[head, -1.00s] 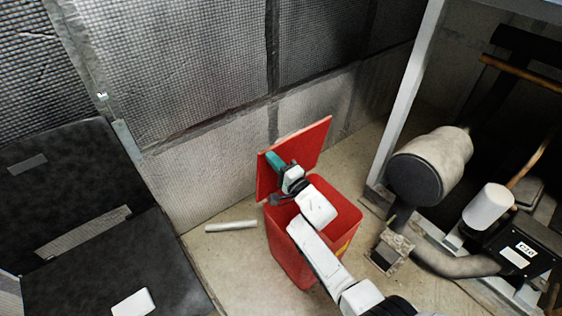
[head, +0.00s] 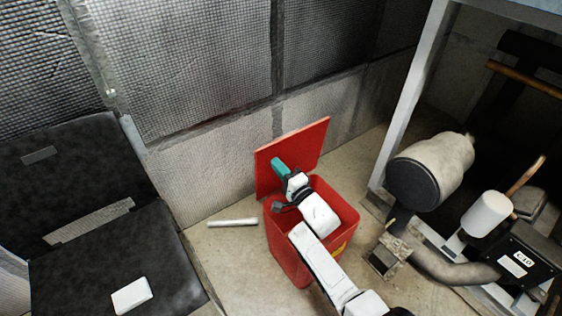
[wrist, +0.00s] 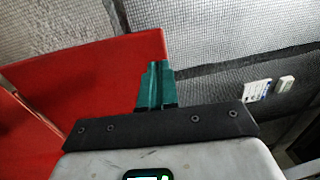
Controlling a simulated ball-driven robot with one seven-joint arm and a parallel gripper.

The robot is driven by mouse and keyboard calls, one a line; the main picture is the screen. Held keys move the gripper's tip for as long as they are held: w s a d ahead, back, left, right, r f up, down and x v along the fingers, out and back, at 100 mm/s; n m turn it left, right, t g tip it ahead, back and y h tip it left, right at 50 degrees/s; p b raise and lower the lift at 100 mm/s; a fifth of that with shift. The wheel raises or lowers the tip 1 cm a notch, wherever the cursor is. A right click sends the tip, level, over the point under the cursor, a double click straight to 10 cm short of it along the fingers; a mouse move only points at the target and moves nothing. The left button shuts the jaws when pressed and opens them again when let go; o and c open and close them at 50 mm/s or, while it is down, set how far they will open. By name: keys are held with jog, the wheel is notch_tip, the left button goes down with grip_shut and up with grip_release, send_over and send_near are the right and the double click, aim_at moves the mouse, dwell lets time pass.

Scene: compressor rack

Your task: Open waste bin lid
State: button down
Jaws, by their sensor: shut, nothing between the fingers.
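The red waste bin (head: 287,256) stands on the floor in the middle of the head view. Its red lid (head: 311,142) is raised, standing up at the back of the bin, so the bin's top is open. My gripper (head: 277,163) is in front of the lid, above the bin's opening, with teal fingers shut and empty. In the wrist view the gripper (wrist: 155,80) shows with its fingers together, and the lid (wrist: 95,75) fills the left side behind it. I cannot tell whether the fingers touch the lid. My arm hides part of the bin's opening.
A white tube (head: 232,222) lies on the floor left of the bin. A black chair (head: 120,260) with a white block (head: 132,295) stands at left. The compressor rack (head: 402,110) with its grey cylinder (head: 430,170) is at right. A padded wall is behind the bin.

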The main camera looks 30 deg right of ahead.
jog(key=s+f+p, duration=0.1)
jog(key=s+p, duration=0.1)
jog(key=s, duration=0.7)
jog(key=shift+s+d+f, duration=0.15)
jog(key=s+a+r+n+g+p, duration=0.1)
jog(key=s+n+g, duration=0.4)
jog(key=s, duration=0.5)
jog(key=s+a+r+n+g+p, duration=0.2)
jog(key=s+n+g, duration=0.4)
jog(key=s, duration=0.5)
jog(key=s+a+r+n+g+p, duration=0.2)
jog(key=s+n+g, duration=0.4)
jog(key=s, duration=0.5)
jog(key=shift+s+a+r+g+h+p, duration=0.2)
jog(key=shift+r+g+h+p, duration=0.2)
jog(key=shift+r+g+p, duration=0.45)
